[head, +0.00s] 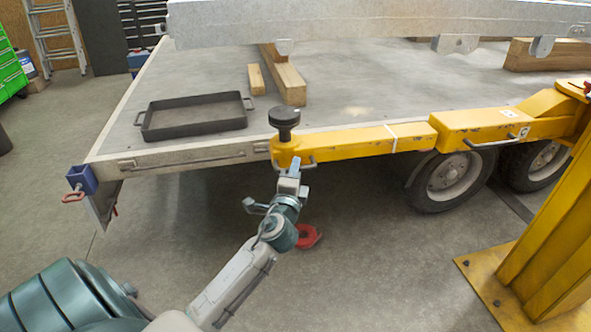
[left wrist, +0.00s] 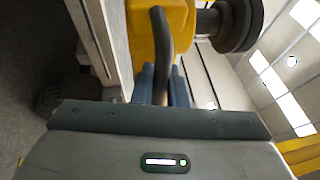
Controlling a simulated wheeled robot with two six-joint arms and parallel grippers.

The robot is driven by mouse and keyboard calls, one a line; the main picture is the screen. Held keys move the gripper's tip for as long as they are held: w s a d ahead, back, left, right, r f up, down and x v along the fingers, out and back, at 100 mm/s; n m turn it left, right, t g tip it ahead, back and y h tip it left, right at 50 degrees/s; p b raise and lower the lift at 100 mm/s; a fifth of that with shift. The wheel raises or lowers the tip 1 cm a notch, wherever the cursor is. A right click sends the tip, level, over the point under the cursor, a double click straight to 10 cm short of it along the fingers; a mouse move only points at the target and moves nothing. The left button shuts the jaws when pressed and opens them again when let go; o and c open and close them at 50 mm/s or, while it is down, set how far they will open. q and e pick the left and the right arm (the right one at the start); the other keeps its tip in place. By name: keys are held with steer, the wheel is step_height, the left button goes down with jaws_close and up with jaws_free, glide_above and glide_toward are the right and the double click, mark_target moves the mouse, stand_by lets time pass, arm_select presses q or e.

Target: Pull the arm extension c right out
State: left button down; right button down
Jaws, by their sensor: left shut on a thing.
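The yellow arm extension (head: 345,142) reaches out to the left from a thicker yellow arm sleeve (head: 475,124). Its outer end carries a black round pad (head: 284,118) on a post, beside the trailer's edge. My left gripper (head: 295,168) is at this outer end, shut on the dark handle (left wrist: 161,40) below the pad. In the left wrist view the handle runs down between the fingers of my gripper (left wrist: 161,84), with the yellow end (left wrist: 142,22) behind it. The fingertips are partly hidden there. My right gripper is not in view.
The yellow lift post (head: 550,235) stands at the right. The trailer bed (head: 210,75) carries a dark tray (head: 195,117), wooden blocks (head: 285,80) and a metal frame (head: 350,20). Trailer wheels (head: 447,180) are under the arm. Floor to the left is open; a red object (head: 308,236) lies below.

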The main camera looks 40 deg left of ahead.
arm_select(q)
steer(key=c, duration=1.8)
jaws_free()
steer(key=shift+a+f, duration=0.1)
steer(key=shift+f, duration=0.05)
steer(key=o, duration=0.3)
steer(key=shift+s+a, duration=0.1)
steer(key=shift+s, duration=0.1)
steer(key=shift+o, duration=0.2)
steer(key=shift+a, duration=0.1)
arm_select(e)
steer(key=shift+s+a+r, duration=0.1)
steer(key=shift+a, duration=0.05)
